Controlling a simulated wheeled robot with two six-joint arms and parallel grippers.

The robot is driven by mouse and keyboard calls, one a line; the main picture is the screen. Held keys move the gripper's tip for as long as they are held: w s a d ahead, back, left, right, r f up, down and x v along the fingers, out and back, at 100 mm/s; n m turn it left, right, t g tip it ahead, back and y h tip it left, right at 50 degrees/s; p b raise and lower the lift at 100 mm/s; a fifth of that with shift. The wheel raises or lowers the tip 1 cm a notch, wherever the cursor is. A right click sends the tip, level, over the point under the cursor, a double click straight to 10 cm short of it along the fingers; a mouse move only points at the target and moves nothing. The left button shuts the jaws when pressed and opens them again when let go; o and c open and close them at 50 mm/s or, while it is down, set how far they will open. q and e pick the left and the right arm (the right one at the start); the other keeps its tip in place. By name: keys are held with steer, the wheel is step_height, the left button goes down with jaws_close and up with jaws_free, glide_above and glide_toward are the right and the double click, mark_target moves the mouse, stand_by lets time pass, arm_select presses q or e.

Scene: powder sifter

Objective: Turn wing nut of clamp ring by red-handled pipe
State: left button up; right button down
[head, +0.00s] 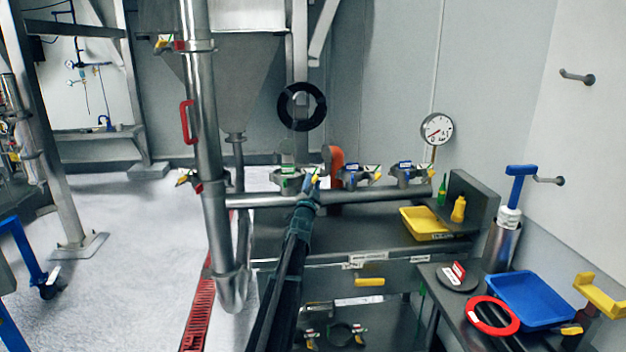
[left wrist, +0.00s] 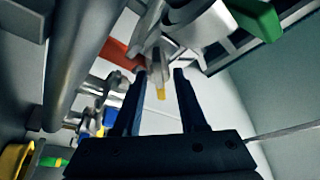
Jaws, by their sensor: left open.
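A vertical steel pipe (head: 206,150) bears a red handle (head: 187,122). One clamp ring (head: 180,45) with a red and yellow part sits above the handle and another clamp ring (head: 189,182) below it. My left gripper (head: 311,182) is at a green-tagged clamp (head: 286,179) on the horizontal pipe (head: 345,195), to the right of the red-handled pipe. In the left wrist view my left gripper (left wrist: 160,74) is open, with the wing nut's yellow tip (left wrist: 161,94) between its fingers. Contact cannot be told. My right gripper is not in view.
Two blue-tagged clamps (head: 355,177) (head: 408,174) sit further right along the pipe, past an orange-red upright part (head: 334,158). A yellow tray (head: 425,223) lies on the dark counter. A side bench holds a blue tray (head: 530,300) and a red ring (head: 492,316).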

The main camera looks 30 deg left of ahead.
arm_select(q)
steer(key=shift+w, duration=0.3)
steer(key=shift+c, duration=0.3)
jaws_close()
